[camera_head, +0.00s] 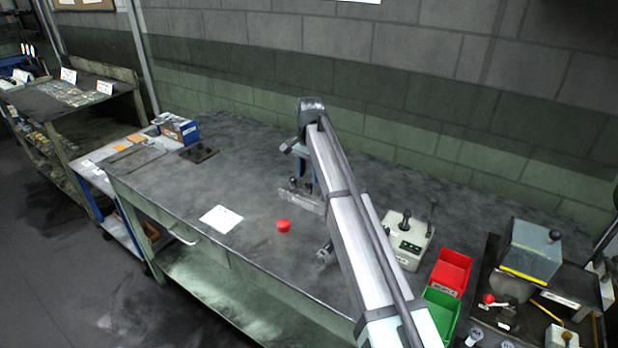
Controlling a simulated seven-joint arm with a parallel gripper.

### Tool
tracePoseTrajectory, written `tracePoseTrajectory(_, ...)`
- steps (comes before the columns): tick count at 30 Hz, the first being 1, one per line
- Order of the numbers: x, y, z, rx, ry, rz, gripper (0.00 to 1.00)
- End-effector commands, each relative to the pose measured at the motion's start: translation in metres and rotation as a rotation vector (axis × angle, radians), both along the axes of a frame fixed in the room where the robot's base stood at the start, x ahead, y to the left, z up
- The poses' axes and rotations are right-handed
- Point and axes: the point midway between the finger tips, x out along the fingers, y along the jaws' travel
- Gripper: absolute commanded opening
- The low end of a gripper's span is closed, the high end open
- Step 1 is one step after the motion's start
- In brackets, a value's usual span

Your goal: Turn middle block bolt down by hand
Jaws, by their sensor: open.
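A grey metal block (290,197) lies on the workbench just left of my arm, its right part hidden by the arm. My gripper (301,187) points down at the block, partly behind my arm, with its two dark fingers apart and open. The middle bolt cannot be made out at this size. I cannot tell whether the fingers are around a bolt or only above it.
A red round piece (283,226) and a white sheet (221,219) lie on the workbench (170,190). Right of my arm stand a control box (408,240) with levers, a red bin (450,271), a green bin (441,309) and a machine (530,250). The bench's left part is mostly clear.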

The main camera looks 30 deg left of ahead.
Motion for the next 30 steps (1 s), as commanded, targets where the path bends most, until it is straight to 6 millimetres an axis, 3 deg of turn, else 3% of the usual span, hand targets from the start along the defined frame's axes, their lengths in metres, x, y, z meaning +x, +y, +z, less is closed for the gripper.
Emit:
tracePoseTrajectory(9,0.001,0.001,0.064,0.002,-0.001,0.000,0.51)
tracePoseTrajectory(15,0.001,0.001,0.095,0.001,-0.001,0.000,0.51)
tracePoseTrajectory(21,0.000,0.000,0.111,0.001,-0.001,0.000,0.51)
tracePoseTrajectory(30,0.000,0.000,0.114,0.000,0.000,0.000,0.51)
